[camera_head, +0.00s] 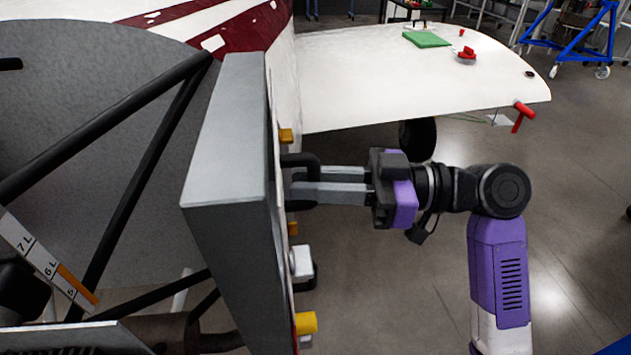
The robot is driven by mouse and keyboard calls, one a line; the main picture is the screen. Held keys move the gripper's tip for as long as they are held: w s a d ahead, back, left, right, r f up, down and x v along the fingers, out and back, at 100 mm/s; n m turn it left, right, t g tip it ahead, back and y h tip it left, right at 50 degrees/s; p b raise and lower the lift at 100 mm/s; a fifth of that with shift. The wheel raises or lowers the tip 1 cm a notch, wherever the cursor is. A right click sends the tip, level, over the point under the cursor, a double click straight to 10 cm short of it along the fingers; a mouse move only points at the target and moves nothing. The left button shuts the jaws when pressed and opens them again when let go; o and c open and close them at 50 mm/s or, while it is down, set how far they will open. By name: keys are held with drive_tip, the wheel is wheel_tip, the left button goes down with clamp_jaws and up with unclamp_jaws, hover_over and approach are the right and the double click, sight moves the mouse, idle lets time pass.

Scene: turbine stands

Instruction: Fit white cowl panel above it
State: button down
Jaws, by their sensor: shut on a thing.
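My gripper (297,186) reaches in from the right, and its two grey fingers are shut on a black handle (303,162). The handle stands out from the right face of a tall grey box (228,135), which is seen nearly edge-on. That face also carries yellow pieces (306,323) and a white block (301,262). A thin pale edge runs along the face, but I cannot tell whether it is a separate panel. I cannot pick out a white cowl panel with certainty. White and dark red aircraft skin (220,20) shows behind the box.
Black tubes (105,125) cross in front of a grey round wall (75,75) at left. A numbered scale (42,262) is at lower left. A white wing (385,75) with a green pad (426,39) lies behind my arm.

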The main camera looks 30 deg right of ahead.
drive_tip(key=c, duration=1.5)
unclamp_jaws()
drive_tip(key=shift+a, duration=0.4)
drive_tip(key=shift+o, duration=1)
drive_tip(key=shift+d, duration=0.1)
drive_tip(key=shift+o, duration=0.9)
drive_tip(key=shift+f, duration=0.1)
drive_tip(key=shift+d, duration=0.15)
drive_tip(key=b+v, duration=0.2)
drive_tip(key=v, duration=0.5)
